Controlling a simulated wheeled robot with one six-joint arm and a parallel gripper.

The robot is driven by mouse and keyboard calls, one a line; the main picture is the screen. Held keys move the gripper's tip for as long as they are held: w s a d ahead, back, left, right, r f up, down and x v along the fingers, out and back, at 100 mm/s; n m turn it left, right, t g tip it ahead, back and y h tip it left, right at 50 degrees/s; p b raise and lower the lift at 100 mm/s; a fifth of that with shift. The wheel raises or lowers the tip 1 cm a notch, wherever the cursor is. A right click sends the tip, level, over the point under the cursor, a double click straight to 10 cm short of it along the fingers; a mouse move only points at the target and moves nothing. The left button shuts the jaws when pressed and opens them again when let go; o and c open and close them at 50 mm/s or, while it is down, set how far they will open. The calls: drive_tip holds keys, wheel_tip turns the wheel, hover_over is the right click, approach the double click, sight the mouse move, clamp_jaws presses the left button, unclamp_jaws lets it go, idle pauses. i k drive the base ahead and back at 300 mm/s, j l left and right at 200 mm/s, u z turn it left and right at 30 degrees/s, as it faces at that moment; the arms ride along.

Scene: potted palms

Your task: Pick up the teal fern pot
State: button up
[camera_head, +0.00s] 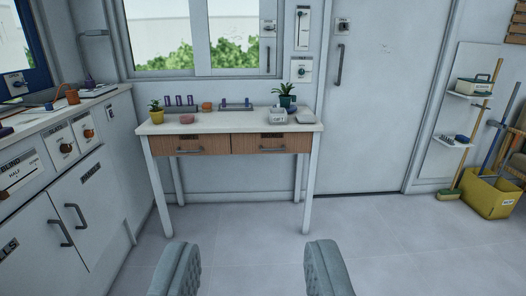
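The teal fern pot (286,101) stands upright near the right back of a white table with wooden drawers (228,129). Green leaves rise from it. A white box-like item stands just in front of it and may hide its lower part. My gripper (253,275) is at the bottom of the view, its two grey padded fingers wide apart with only floor between them. It is well short of the table and touches nothing.
A yellow pot with a plant (157,115) stands at the table's left end. A counter with cabinets (70,190) runs along the left. A yellow bucket (490,195) with brooms is at the right. The floor before the table is clear.

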sight(285, 99)
drive_tip(key=i, duration=1.7)
drive_tip(key=i+z, duration=0.15)
drive_tip(key=i, duration=0.35)
drive_tip(key=i+j+z, duration=0.15)
drive_tip(key=i, duration=0.3)
drive_tip(key=i+j+z, duration=0.1)
drive_tip(key=i, duration=0.4)
drive_tip(key=i+j+z, duration=0.15)
drive_tip(key=i, duration=0.3)
drive_tip(key=j, duration=0.1)
